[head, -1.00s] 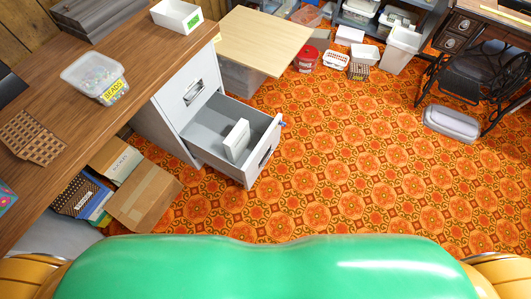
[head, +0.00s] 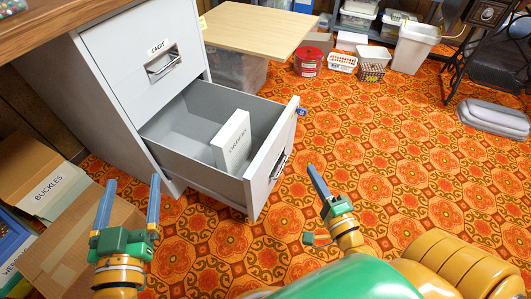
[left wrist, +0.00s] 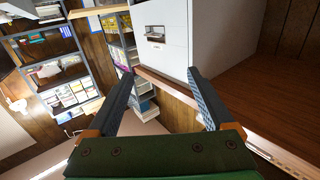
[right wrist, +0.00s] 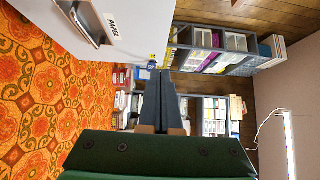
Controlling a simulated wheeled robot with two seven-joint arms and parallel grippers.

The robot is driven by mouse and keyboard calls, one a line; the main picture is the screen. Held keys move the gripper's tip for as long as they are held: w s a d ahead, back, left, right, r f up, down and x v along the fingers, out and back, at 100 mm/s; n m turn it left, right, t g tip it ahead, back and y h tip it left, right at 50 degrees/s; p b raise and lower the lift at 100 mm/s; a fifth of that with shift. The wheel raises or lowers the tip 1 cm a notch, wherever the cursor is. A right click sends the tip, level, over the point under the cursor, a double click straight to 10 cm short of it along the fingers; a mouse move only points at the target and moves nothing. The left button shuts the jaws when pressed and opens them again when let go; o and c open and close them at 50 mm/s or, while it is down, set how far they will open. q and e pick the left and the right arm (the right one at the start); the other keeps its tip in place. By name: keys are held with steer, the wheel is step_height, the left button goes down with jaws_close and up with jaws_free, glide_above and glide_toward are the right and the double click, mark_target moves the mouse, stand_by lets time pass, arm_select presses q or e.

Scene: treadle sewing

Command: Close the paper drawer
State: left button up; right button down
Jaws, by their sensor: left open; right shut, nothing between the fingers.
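The paper drawer (head: 268,165) is the lower drawer of a grey filing cabinet (head: 120,85) and stands pulled out. A white box (head: 232,140) stands inside it. My left gripper (head: 132,182) is open and empty, left of the drawer and in front of the cabinet's side. My right gripper (head: 313,170) is shut and empty, to the right of the drawer front and apart from it. It also shows shut in the right wrist view (right wrist: 160,75).
The cabinet's upper drawer (head: 150,50) is shut. Open cardboard boxes (head: 70,235) stand on the floor at the left. A pale wooden board (head: 255,35) lies behind the drawer.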

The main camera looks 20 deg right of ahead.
steer(key=b, duration=0.1)
glide_toward(280, 134)
steer(key=w+d, duration=0.2)
steer(key=d, duration=0.1)
steer(key=w+a, duration=0.1)
steer(key=w, duration=0.2)
steer(key=shift+w+a+r, duration=0.1)
steer(key=shift+w+a, duration=0.05)
steer(key=shift+a, duration=0.25)
arm_select(q)
step_height(280, 134, up, 9)
steer(key=s+t+h, duration=0.2)
steer(key=t, duration=0.3)
steer(key=shift+d+m+h, duration=0.3)
steer(key=shift+d, duration=0.15)
arm_select(e)
steer(key=shift+w+a, duration=0.3)
arm_select(q)
steer(key=shift+s+r, duration=0.1)
